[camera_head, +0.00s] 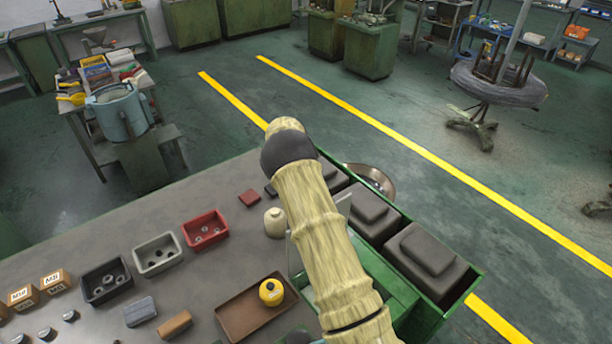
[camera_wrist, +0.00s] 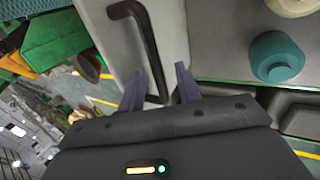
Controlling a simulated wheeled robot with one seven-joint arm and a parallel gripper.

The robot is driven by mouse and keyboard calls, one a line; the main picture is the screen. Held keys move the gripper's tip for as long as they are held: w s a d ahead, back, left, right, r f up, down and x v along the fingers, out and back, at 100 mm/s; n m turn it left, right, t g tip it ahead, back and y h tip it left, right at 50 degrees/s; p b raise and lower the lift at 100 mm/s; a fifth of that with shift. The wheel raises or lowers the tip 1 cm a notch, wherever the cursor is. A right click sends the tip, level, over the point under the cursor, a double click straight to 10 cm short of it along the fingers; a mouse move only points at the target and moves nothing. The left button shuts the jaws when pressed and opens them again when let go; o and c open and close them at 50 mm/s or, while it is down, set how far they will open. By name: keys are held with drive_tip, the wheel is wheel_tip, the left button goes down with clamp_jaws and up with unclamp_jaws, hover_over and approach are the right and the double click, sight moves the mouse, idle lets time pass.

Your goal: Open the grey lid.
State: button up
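In the wrist view a light grey panel, which looks like the grey lid (camera_wrist: 100,22), carries a dark curved bar handle (camera_wrist: 152,55). My gripper (camera_wrist: 158,82) is open, with one purple-grey finger on each side of the handle's lower end. The handle lies between the fingers, with gaps showing on both sides; I cannot tell how deep it sits between them. In the head view my arm covers the gripper and handle, and only thin pale panel edges show beside it.
A green-framed rack (camera_head: 441,311) with dark grey blocks (camera_head: 428,249) stands right of my arm. On the grey bench are a brown tray (camera_head: 236,318) with a yellow item (camera_head: 271,291), a cream bottle (camera_head: 275,223) and a red bin (camera_head: 205,230). A teal knob-like object (camera_wrist: 275,57) is near the gripper.

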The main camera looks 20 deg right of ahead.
drive_tip(key=p+v, duration=0.5)
drive_tip(key=v, duration=1.1)
drive_tip(key=shift+w, duration=0.2)
drive_tip(key=shift+a, duration=0.2)
idle(0.4)
drive_tip(key=shift+s+d, duration=0.1)
drive_tip(key=shift+d, duration=0.05)
